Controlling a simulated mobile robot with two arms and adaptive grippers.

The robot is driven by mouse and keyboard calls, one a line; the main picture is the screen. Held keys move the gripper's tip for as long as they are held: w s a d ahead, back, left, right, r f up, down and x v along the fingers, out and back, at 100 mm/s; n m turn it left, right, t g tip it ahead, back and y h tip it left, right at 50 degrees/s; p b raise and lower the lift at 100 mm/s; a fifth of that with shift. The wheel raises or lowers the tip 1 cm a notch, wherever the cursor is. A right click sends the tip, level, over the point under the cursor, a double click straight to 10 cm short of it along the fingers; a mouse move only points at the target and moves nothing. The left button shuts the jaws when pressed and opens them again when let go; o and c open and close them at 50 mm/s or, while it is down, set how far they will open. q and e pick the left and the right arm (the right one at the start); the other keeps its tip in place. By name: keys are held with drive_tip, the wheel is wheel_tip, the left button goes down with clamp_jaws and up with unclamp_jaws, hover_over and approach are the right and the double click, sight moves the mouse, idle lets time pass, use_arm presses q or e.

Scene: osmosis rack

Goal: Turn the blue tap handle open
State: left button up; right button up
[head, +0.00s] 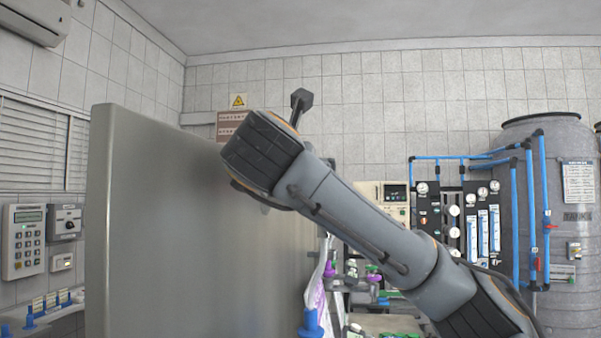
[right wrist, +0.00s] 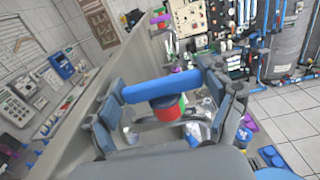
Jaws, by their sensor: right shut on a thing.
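The blue tap handle (right wrist: 140,93) is a smooth blue bar in the right wrist view, with a red round part (right wrist: 168,111) just below its middle. My right gripper (right wrist: 163,84) is shut on the handle, with one finger pad at each end of the bar. In the head view my right arm reaches in from the lower right across the middle. Its fingers and the tap handle are hidden there. My left gripper is in neither view.
A large grey panel (head: 150,230) stands left of my arm. A gauge board (head: 480,220) with blue pipes and a grey tank (head: 565,275) stand on the right. A keypad box (head: 23,243) hangs on the left wall. Tiled floor (right wrist: 295,110) shows at right.

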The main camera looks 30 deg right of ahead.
drive_tip(key=shift+d+f+h, duration=0.1)
drive_tip(key=shift+d+h, duration=0.15)
drive_tip(key=shift+h, duration=0.05)
drive_tip(key=o, duration=1)
drive_tip(key=shift+o, duration=0.3)
drive_tip(key=shift+d, duration=0.25)
